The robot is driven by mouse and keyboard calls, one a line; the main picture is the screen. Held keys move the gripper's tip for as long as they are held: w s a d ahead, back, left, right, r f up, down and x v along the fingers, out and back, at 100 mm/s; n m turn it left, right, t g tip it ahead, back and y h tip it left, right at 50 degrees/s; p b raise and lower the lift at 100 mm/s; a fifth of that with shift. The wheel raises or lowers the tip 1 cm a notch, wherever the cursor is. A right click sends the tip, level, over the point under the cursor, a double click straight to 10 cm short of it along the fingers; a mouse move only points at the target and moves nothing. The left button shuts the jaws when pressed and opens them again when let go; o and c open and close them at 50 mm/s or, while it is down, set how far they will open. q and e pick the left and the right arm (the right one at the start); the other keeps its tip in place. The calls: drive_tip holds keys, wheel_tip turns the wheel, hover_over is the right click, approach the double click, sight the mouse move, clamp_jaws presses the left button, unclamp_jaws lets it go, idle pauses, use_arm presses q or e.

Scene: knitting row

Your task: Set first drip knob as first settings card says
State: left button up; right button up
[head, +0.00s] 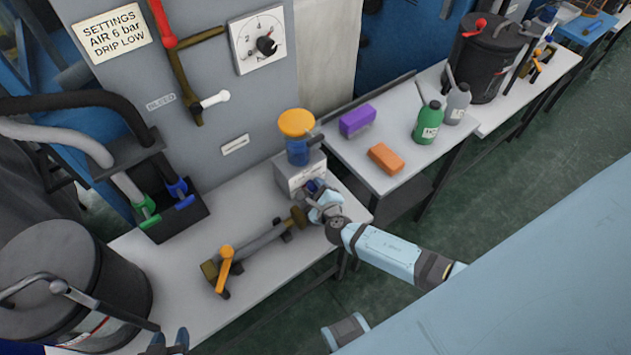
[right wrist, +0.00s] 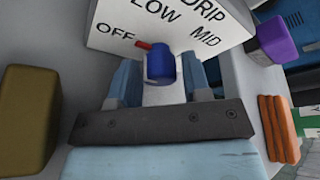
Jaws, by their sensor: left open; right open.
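The settings card (head: 115,33) on the grey cabinet reads AIR 6 bar, DRIP LOW. The drip knob (right wrist: 161,66) is a blue cylinder on a white plate (right wrist: 110,18) marked OFF, LOW, MID and DRIP. Its red pointer (right wrist: 143,45) points left, beside the word OFF. My right gripper (head: 318,190) is open at the front of the small drip box (head: 292,176). In the right wrist view its fingers stand either side of the knob, apart from it. My left gripper (head: 168,344) is open at the bottom edge of the head view, far from the knob.
An orange-capped blue bowl (head: 297,125) stands above the drip box. A pipe with an orange lever (head: 224,268) lies left of my right gripper. A black drum (head: 60,270) stands bottom left. The right table holds a purple block (head: 357,120), an orange block (head: 385,158) and bottles.

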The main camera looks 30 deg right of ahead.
drive_tip(key=shift+w+f, duration=0.1)
drive_tip(key=shift+w, duration=0.2)
use_arm(q)
drive_tip(key=shift+w+d, duration=0.25)
drive_tip(key=shift+w, duration=0.15)
use_arm(e)
drive_tip(key=c, duration=0.6)
drive_tip(key=shift+c, duration=0.2)
